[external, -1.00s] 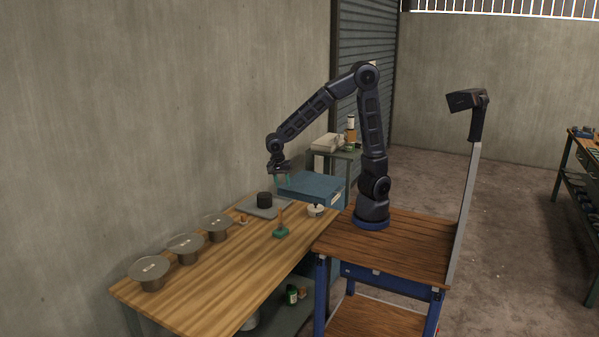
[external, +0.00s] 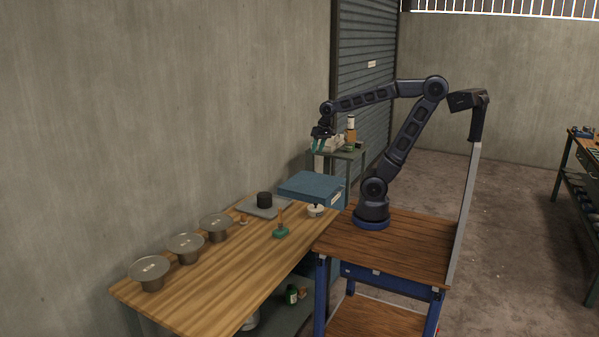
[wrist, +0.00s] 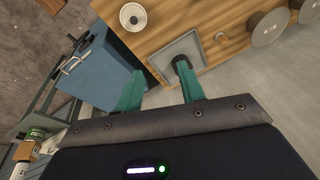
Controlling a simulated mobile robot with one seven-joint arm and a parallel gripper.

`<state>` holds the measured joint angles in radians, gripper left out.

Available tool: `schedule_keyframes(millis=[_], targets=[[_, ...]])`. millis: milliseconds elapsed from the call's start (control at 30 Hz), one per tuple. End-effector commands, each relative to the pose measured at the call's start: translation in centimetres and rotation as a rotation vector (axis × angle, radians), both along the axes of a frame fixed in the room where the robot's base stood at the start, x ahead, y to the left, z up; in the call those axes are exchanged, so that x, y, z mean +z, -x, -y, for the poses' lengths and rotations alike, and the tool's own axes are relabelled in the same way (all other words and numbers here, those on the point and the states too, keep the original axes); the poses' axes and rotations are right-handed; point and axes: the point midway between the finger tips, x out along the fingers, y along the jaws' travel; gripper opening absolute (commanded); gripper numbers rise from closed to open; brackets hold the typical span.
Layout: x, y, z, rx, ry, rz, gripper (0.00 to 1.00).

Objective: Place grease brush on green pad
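The green pad (external: 281,233) lies on the wooden bench near its right edge. A slim brown upright piece (external: 281,216), which looks like the grease brush handle, stands at the pad; its base is too small to make out. My gripper (external: 317,146) is high in the air, beyond the bench's far end and well away from the pad. In the wrist view its two teal fingers (wrist: 160,76) are apart with nothing held between them. The pad and the brush are not seen in the wrist view.
A grey plate with a black cylinder (external: 264,199), a white round lidded pot (external: 316,210) and a small brown-topped piece (external: 243,220) sit on the bench. Several metal bowls (external: 185,248) line the wall side. A blue box (external: 312,188) stands past the far end.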

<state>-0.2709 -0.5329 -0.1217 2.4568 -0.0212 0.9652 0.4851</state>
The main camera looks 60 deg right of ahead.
Motion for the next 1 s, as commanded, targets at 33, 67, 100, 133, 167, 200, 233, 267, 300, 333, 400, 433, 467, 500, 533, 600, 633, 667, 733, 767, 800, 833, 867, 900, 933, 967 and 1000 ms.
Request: schedule_keyframes(millis=[33, 67, 100, 133, 167, 200, 233, 267, 300, 333, 400, 433, 467, 500, 533, 600, 633, 667, 733, 767, 800, 833, 867, 900, 933, 967, 1000], targets=[[0.4, 0.9, 0.8, 0.028, 0.013, 0.030, 0.39], [0.6, 1.4, 1.2, 0.054, 0.025, 0.046, 0.39], [0.8, 2.0, 1.6, 0.085, 0.042, 0.066, 0.39], [1.0, 2.5, 1.9, 0.109, 0.056, 0.082, 0.39], [1.1, 2.9, 2.2, 0.132, 0.070, 0.095, 0.39], [1.3, 3.5, 2.5, 0.159, 0.088, 0.112, 0.39], [1.4, 3.9, 2.7, 0.180, 0.101, 0.123, 0.39], [1.4, 4.2, 2.9, 0.197, 0.115, 0.133, 0.39], [1.5, 4.6, 3.1, 0.218, 0.131, 0.144, 0.39], [1.6, 4.9, 3.2, 0.231, 0.142, 0.151, 0.39], [1.6, 5.4, 3.4, 0.258, 0.162, 0.163, 0.39], [1.6, 5.5, 3.5, 0.267, 0.169, 0.166, 0.39], [1.7, 5.6, 3.5, 0.274, 0.174, 0.169, 0.39], [1.7, 5.7, 3.6, 0.279, 0.179, 0.172, 0.39], [1.7, 5.8, 3.6, 0.282, 0.182, 0.172, 0.39], [1.7, 5.8, 3.6, 0.287, 0.184, 0.173, 0.39], [1.7, 5.8, 3.6, 0.287, 0.184, 0.173, 0.39], [1.7, 5.8, 3.6, 0.287, 0.184, 0.173, 0.39], [1.7, 5.8, 3.6, 0.287, 0.183, 0.174, 0.39], [1.7, 5.8, 3.6, 0.287, 0.183, 0.173, 0.39], [1.7, 5.8, 3.6, 0.287, 0.183, 0.173, 0.39], [1.7, 5.8, 3.6, 0.286, 0.183, 0.174, 0.39], [1.7, 5.8, 3.6, 0.287, 0.183, 0.173, 0.39], [1.7, 5.8, 3.6, 0.287, 0.183, 0.173, 0.39], [1.7, 5.8, 3.6, 0.287, 0.183, 0.173, 0.39], [1.7, 5.8, 3.6, 0.287, 0.183, 0.173, 0.39], [1.7, 5.8, 3.6, 0.287, 0.183, 0.173, 0.39]])
